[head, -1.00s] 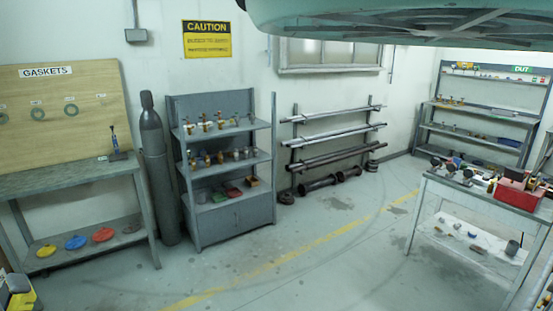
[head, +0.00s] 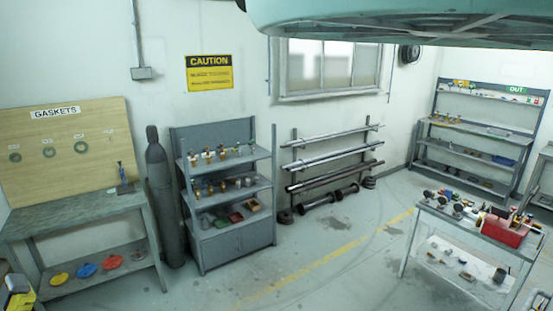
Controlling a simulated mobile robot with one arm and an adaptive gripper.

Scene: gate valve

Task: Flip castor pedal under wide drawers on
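I cannot make out a castor pedal or a unit with wide drawers in the head view. My gripper is not in view. A grey shelf unit (head: 226,190) with a closed lower cabinet stands against the back wall, but no castors can be told on it. A work table (head: 470,222) with a red box (head: 503,230) on top stands at the right; no pedal shows at its legs. A yellow and dark object (head: 18,300) is cut off at the lower left corner.
A bench (head: 75,214) with coloured discs below stands left, beside a grey gas cylinder (head: 162,195). A pipe rack (head: 334,160) and an OUT shelf (head: 475,135) stand farther back. The floor (head: 330,275) in the middle is clear, with a yellow line.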

